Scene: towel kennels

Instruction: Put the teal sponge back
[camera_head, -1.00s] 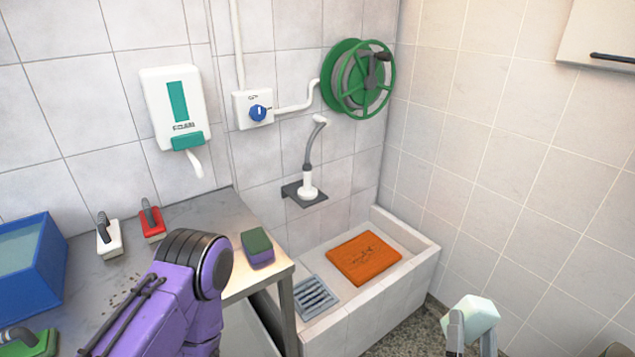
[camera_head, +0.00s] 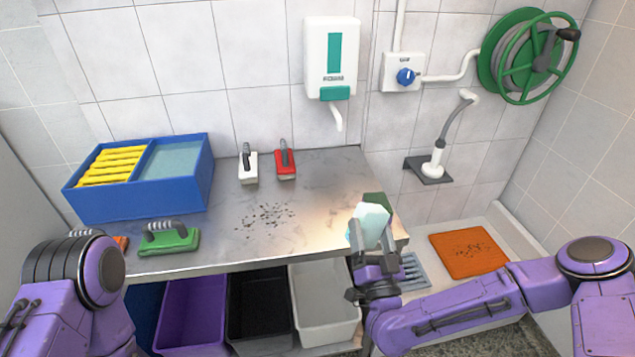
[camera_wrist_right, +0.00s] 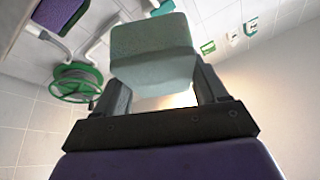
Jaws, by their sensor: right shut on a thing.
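The teal sponge (camera_head: 370,222) is pale teal and held tilted between the fingers of my right gripper (camera_head: 373,242). It is in front of the right end of the steel table, apparently above its front edge. In the right wrist view the sponge (camera_wrist_right: 152,55) sits between both fingers. A blue box (camera_head: 140,205) stands at the back left of the table; its left compartment holds several yellow items and its right one shows a flat pale teal surface. My left arm shows at the left, but its gripper is out of sight.
A green-and-purple sponge (camera_head: 380,201) is partly hidden behind the held one. White (camera_head: 247,168), red (camera_head: 286,165) and green (camera_head: 170,240) brushes stand on the table (camera_head: 320,200). Dark specks (camera_head: 265,215) lie mid-table. Bins (camera_head: 195,310) sit below; an orange towel (camera_head: 470,252) lies in the basin.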

